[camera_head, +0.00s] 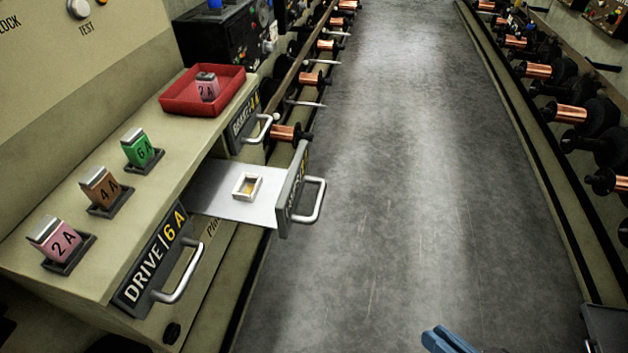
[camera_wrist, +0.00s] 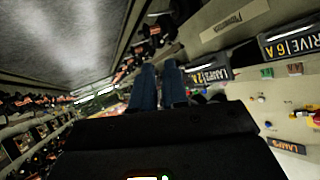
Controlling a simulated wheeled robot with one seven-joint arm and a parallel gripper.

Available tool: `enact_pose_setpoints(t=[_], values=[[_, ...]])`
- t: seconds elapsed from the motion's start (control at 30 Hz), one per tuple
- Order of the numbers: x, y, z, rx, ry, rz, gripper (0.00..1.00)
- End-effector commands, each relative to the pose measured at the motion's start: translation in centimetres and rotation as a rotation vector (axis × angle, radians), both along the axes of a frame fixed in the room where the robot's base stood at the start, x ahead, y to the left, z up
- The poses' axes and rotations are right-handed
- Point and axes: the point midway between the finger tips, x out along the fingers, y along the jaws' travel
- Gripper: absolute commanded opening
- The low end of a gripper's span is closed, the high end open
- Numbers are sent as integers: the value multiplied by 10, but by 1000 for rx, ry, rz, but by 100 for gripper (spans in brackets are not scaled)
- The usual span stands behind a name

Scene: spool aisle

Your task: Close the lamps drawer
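The lamps drawer (camera_head: 290,196) is pulled out of the beige cabinet in the head view, its front angled away so its label is hard to read. It has a silver handle (camera_head: 314,203) and a pale floor (camera_head: 213,196) with a small white square holder (camera_head: 247,186) on it. In the wrist view, its label LAMPS 2A (camera_wrist: 208,76) shows just right of my fingers. My gripper (camera_wrist: 159,68) has two blue fingers with a narrow gap and nothing visible between them. A blue part of it (camera_head: 447,342) shows at the bottom of the head view, right of the drawer and apart from it.
A red tray (camera_head: 176,101) and colored fuse blocks (camera_head: 142,150) stand on the cabinet top. The grey aisle floor (camera_head: 380,180) is clear; racks of copper spools (camera_head: 568,113) line both sides.

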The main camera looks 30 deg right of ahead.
Motion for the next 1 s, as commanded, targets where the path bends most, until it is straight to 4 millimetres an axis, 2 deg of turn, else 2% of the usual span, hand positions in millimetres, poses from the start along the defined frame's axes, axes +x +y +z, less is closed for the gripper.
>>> enact_pose_setpoints(t=[0.03,0.13,0.2,0.33,0.43,0.57,0.7,0.9,1.0], values=[[14,-7,-8,58,29,-35,8],[37,-16,-31,192,97,-83,0],[53,-21,-43,291,138,-107,0],[88,-29,-52,478,197,-126,0],[117,-34,-49,627,228,-115,0],[155,-43,-29,809,249,-62,0],[191,-57,9,983,251,37,0],[218,-76,61,1131,239,188,0],[222,-81,74,1161,236,232,0]])
